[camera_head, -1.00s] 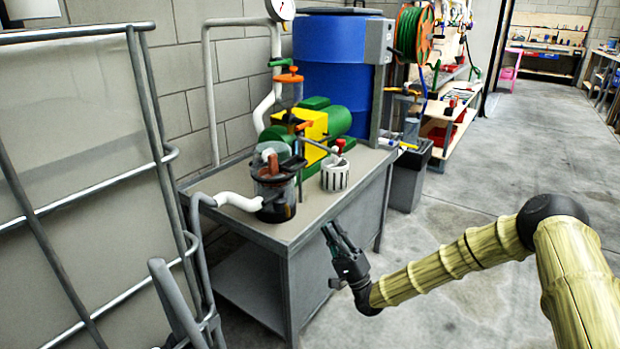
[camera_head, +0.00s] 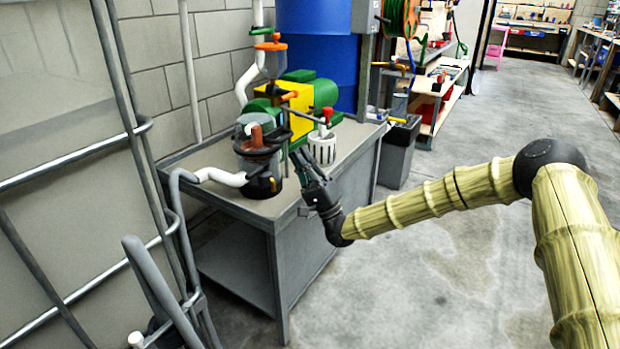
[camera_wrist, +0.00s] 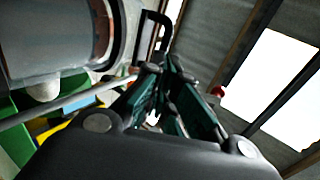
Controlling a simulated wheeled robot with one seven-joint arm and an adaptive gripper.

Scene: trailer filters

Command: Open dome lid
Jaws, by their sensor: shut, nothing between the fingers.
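The clear dome lid (camera_head: 250,128) sits on the dark round filter housing (camera_head: 262,180) at the left of the grey bench. It looks closed. A black handle (camera_head: 277,138) sticks out from its right side. In the wrist view the housing's round body (camera_wrist: 62,40) fills the upper left, and the black handle (camera_wrist: 152,22) stands just beyond my fingertips. My gripper (camera_head: 299,158) is to the right of the housing, just past the bench's front edge, pointing up and left. It also shows in the wrist view (camera_wrist: 160,70), with shut, empty fingers. Contact with the handle cannot be told.
A white slotted basket (camera_head: 323,147) stands on the bench (camera_head: 215,158) behind my gripper. A green and yellow pump (camera_head: 310,95) and a grey lever are behind. A white pipe (camera_head: 222,177) joins the housing at left. Metal cage bars (camera_head: 150,200) stand left.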

